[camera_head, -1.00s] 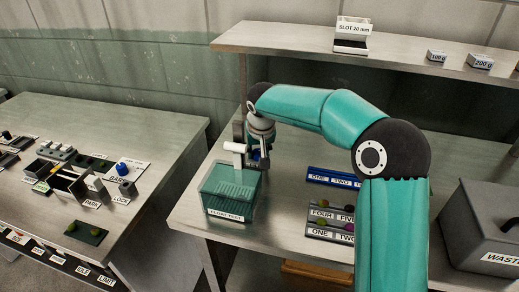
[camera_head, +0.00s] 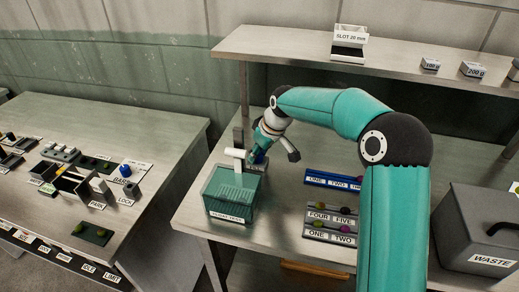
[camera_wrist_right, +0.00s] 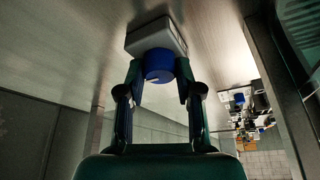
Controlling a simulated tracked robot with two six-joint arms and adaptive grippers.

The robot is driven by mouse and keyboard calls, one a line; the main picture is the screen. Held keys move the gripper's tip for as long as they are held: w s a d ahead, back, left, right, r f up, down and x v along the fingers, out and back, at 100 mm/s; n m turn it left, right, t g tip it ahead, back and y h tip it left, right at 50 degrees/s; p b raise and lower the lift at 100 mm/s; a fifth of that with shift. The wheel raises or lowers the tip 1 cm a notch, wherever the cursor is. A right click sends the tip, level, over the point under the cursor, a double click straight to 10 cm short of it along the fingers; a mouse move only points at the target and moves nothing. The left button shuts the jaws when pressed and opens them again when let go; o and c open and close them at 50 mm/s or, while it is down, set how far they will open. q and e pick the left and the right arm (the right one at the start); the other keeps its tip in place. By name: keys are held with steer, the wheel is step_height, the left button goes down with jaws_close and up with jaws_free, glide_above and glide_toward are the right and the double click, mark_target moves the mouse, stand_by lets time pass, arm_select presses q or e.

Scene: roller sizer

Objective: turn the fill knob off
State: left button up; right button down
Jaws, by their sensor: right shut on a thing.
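In the right wrist view a blue knob (camera_wrist_right: 158,66) with a pale mark on its face sits on a light grey block (camera_wrist_right: 154,38). The two fingers of my right gripper (camera_wrist_right: 159,80) stand on either side of the knob and are shut on it. In the head view my right gripper (camera_head: 262,147) is behind the green see-through tank (camera_head: 232,194), beside the white spout (camera_head: 236,153). The knob is mostly hidden there by the gripper and wrist. My left gripper shows in neither view.
Blue (camera_head: 334,180) and grey (camera_head: 330,224) labelled racks lie right of the tank. A grey waste bin (camera_head: 478,232) stands at the right. A shelf (camera_head: 290,45) with small boxes runs above. Another bench (camera_head: 150,135) with fixtures is at the left.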

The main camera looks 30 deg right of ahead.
steer(key=shift+n, duration=0.6)
steer(key=c, duration=0.8)
jaws_free()
steer(key=v, duration=1.2)
steer(key=shift+w+d, duration=0.1)
steer(key=shift+d, duration=0.2)
